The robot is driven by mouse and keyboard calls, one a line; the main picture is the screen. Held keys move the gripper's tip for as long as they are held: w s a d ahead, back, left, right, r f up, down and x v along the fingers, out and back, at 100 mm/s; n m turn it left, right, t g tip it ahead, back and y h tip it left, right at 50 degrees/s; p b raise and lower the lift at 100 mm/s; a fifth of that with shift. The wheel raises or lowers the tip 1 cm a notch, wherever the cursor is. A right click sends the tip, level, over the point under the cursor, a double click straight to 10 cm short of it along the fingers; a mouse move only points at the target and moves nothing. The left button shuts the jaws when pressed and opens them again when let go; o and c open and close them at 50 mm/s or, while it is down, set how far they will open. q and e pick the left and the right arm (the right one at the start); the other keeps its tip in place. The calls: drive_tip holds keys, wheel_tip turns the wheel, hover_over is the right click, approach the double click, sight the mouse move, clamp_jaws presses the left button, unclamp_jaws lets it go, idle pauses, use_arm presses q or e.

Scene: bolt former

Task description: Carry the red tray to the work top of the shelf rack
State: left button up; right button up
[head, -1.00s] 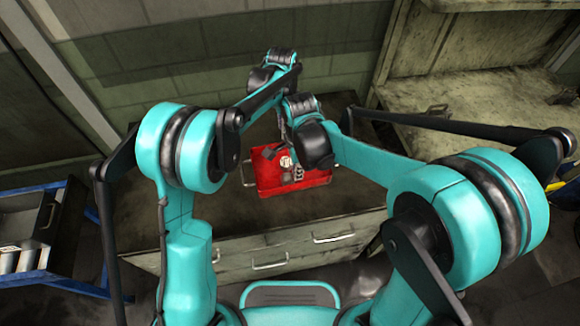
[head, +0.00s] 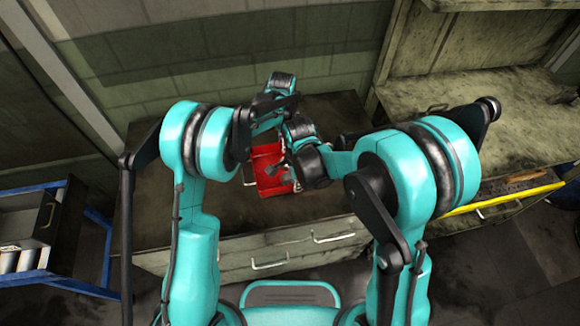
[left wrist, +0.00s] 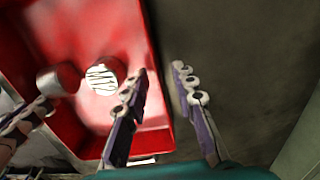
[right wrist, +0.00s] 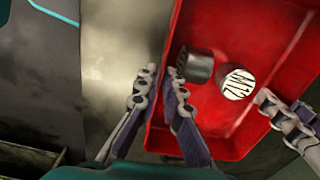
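The red tray (head: 268,178) lies on a dark bench top (head: 190,200), partly hidden by my arms in the head view. It holds a dark cylinder (right wrist: 195,66) and a cylinder with a white striped top (right wrist: 237,84). In the left wrist view, my left gripper (left wrist: 160,82) is open, one finger inside the tray and one outside, with a gap around its side wall. In the right wrist view, my right gripper (right wrist: 160,80) straddles the opposite wall, its fingers close together; whether they clamp it is unclear. A greenish rack with a flat work top (head: 440,95) stands right.
Drawers with handles (head: 270,264) form the bench front. A blue-framed cart (head: 40,270) stands at the left. A yellow-edged open drawer (head: 490,200) juts out at the right. A wall is behind the bench. The rack's top looks mostly clear.

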use_arm(q)
clamp_jaws()
use_arm(e)
clamp_jaws()
use_arm(q)
drive_tip(key=shift+r, duration=0.15)
use_arm(e)
drive_tip(key=shift+r, duration=0.15)
